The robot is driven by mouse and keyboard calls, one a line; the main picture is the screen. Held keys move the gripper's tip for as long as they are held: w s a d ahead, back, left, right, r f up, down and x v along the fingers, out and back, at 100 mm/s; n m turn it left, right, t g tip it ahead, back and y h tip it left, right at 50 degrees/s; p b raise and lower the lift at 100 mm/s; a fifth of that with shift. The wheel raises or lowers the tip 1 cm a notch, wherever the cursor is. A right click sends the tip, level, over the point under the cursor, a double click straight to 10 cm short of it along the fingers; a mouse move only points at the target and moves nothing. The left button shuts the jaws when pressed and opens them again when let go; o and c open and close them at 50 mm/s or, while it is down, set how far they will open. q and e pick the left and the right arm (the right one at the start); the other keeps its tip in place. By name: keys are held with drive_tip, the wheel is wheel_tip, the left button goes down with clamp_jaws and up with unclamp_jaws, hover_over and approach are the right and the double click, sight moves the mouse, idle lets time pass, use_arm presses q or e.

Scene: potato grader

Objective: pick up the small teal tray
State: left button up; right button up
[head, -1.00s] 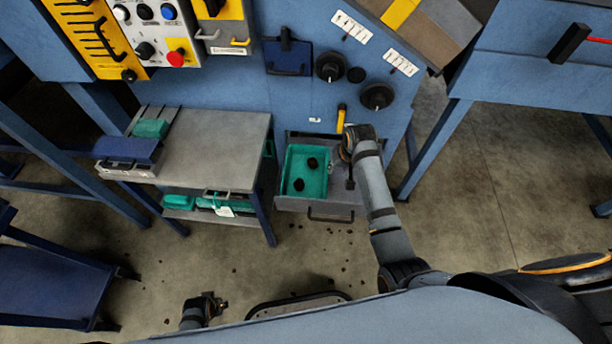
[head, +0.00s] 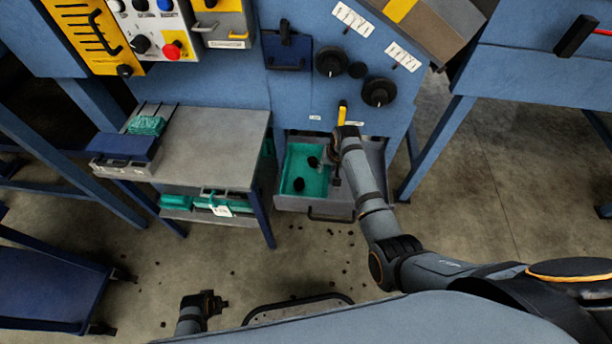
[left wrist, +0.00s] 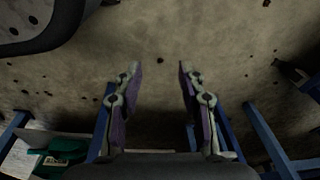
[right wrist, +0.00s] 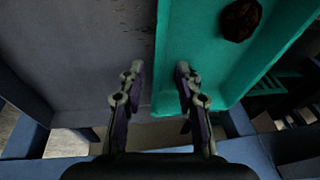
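My right gripper (head: 336,178) points down at the tray's right side. In the right wrist view my right gripper (right wrist: 157,76) is open; one finger is over the drawer floor (right wrist: 95,60) and the other over the teal tray (right wrist: 195,50), with the tray's side wall between them. I cannot tell whether they touch it. My left gripper (head: 215,303) is low, away from the tray; the left wrist view shows it open and empty (left wrist: 160,76).
A grey bench (head: 215,145) with teal items on top and on its lower shelf stands left of the drawer. The blue machine panel (head: 300,95) with black knobs rises behind. A yellow handle (head: 342,113) is just above my right wrist. Dark bits litter the floor.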

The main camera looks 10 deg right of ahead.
sight(326, 171)
drive_tip(key=b+x, duration=0.1)
drive_tip(key=x, duration=0.2)
drive_tip(key=shift+s+d+f, duration=0.1)
drive_tip(key=shift+f, duration=0.05)
use_arm(q)
drive_tip(key=r, duration=0.1)
drive_tip(key=w+r, duration=0.1)
drive_tip(key=w+d+r, duration=0.1)
drive_tip(key=shift+r, duration=0.35)
use_arm(e)
clamp_jaws()
